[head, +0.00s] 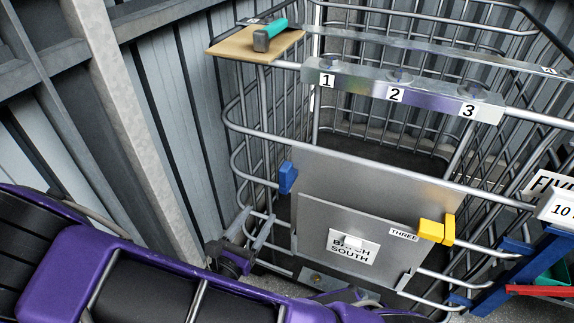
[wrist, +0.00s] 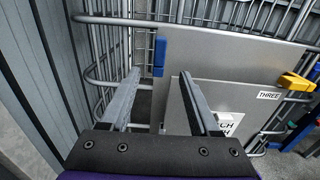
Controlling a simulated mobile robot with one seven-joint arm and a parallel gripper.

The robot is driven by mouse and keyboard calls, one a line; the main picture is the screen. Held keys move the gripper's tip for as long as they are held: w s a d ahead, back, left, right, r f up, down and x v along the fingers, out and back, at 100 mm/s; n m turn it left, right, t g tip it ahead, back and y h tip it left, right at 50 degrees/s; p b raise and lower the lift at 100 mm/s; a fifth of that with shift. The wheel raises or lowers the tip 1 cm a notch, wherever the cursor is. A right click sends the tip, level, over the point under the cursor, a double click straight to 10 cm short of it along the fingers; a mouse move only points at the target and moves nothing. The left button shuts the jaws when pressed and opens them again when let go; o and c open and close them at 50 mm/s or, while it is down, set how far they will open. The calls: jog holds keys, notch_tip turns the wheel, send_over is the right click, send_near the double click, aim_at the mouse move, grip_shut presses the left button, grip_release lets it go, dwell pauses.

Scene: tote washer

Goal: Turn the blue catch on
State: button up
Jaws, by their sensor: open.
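The blue catch (head: 288,177) is a small blue block at the left edge of a grey metal panel (head: 370,185) on the wire cage. It also shows in the wrist view (wrist: 159,57), beyond my fingertips and roughly between them in the picture. My gripper (head: 254,220) is open and empty, below and left of the blue catch in the head view. Its two grey fingers also show in the wrist view (wrist: 160,74). No contact with the catch shows. A yellow catch (head: 436,230) sits at the panel's right edge.
A smaller plate (head: 320,225) with a "SOUTH" label and a "THREE" tag is on the panel. A rail (head: 350,82) numbered 1 to 3 and a wooden board (head: 235,47) with a teal-handled tool (head: 270,35) are above. A corrugated wall (head: 150,110) stands close on the left.

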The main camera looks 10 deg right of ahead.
aim_at(282, 177)
jog(key=x, duration=1.7)
grip_shut()
dwell(0.8)
